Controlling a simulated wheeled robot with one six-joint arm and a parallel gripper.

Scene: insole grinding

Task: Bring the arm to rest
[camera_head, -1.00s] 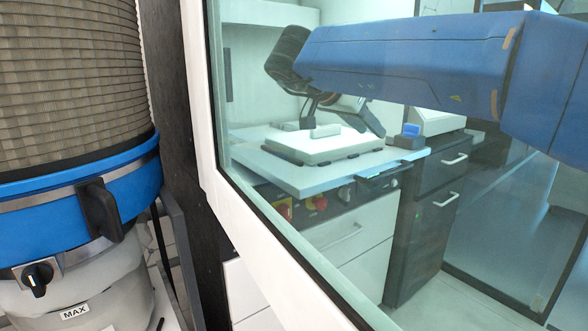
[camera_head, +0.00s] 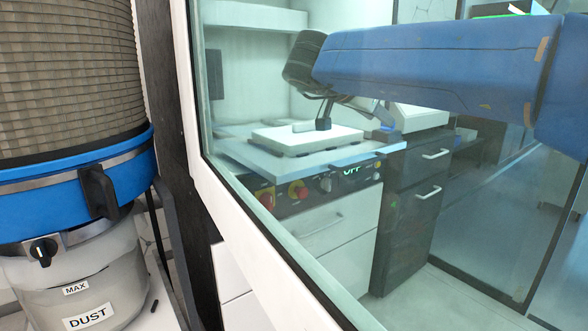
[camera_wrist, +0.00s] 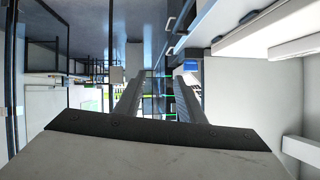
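My blue arm crosses the upper right of the head view, behind a glass pane. My gripper (camera_head: 323,118) shows small and dark at its far end, above a white slab (camera_head: 270,138) on the bench. A small pale block (camera_head: 303,127) stands on the slab just left of the gripper in the picture; I cannot tell whether they touch. In the wrist view, the two ribbed fingers of my gripper (camera_wrist: 158,90) stand apart with nothing seen between them.
The white-framed glass pane (camera_head: 225,215) stands before the bench (camera_head: 230,150). A panel below has red knobs (camera_head: 298,190) and a green readout. Dark drawers (camera_head: 410,215) stand at right. A blue-banded dust collector (camera_head: 75,190) is at left. Floor shows clear at lower right.

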